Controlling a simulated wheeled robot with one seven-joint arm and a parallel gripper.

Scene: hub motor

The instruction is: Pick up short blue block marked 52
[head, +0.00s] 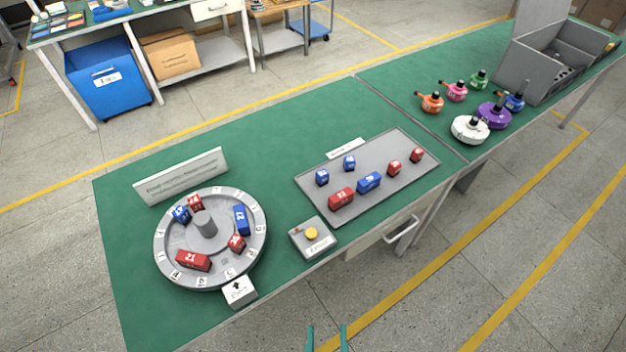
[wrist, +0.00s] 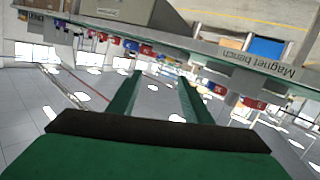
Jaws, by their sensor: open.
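Two short blue blocks stand on the grey tray (head: 310,186): a nearer one (head: 322,177) and a farther one (head: 349,163). A third short blue block (head: 181,213) sits in the round grey turntable (head: 166,245), at its upper left beside a red block. White marks show on them, but I cannot read which is 52. My gripper (head: 327,338) shows as two green fingers at the bottom edge of the head view, in front of the bench. In the wrist view my gripper (wrist: 160,77) is open and empty, apart from every block.
Longer blue blocks and several red blocks share the tray and turntable. A grey box with a yellow button (head: 312,234) stands between them at the front edge. A sign (head: 182,177) stands behind the turntable. Motor parts and a grey bin (head: 535,75) are at right.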

